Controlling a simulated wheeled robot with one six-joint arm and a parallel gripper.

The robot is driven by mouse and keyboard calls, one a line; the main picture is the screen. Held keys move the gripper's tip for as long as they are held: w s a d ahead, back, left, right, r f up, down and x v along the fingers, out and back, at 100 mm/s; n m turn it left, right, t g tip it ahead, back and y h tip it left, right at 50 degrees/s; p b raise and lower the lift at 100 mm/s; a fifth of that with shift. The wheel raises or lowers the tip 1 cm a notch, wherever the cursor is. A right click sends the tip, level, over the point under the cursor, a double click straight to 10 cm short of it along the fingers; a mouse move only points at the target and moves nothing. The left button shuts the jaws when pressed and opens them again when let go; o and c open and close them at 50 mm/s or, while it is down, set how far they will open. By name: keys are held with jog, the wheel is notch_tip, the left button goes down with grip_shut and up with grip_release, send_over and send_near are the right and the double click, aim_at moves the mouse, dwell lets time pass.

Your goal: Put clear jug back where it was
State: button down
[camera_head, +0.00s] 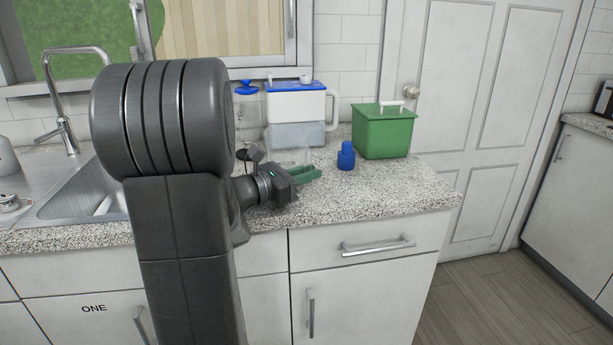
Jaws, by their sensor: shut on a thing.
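My gripper (308,174), with green fingers, is low over the front of the granite counter, pointing right. It is shut on a faint see-through thing (292,157), which I take to be the clear jug. Only a pale outline of it shows just behind the fingers, and its shape, base and tilt are hard to make out. I cannot tell whether it touches the counter.
A filter pitcher (296,108) with a blue lid and a clear jar (247,112) stand behind. A blue bottle (346,157) and a green lidded bin (385,134) stand to the right. The sink (85,195) is left. Bare counter (400,185) lies at front right.

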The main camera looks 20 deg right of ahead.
jog(key=c, duration=1.8)
grip_release()
jog(key=shift+f, duration=0.1)
jog(key=o, duration=0.4)
jog(key=shift+a+r, duration=0.1)
jog(key=shift+r, duration=0.2)
jog(key=a, duration=0.4)
jog(key=s+a+p, duration=0.1)
jog(key=a, duration=0.3)
jog(key=s+a, duration=0.1)
jog(key=a, duration=0.2)
jog(key=shift+a+f, duration=0.1)
jog(key=shift+a, duration=0.3)
jog(key=shift+d, duration=0.1)
jog(key=d, duration=0.4)
jog(key=w+d, duration=0.1)
jog(key=d, duration=0.3)
jog(key=w+d+b, duration=0.1)
jog(key=d, duration=0.3)
jog(key=shift+f, duration=0.1)
jog(key=shift+a, duration=0.1)
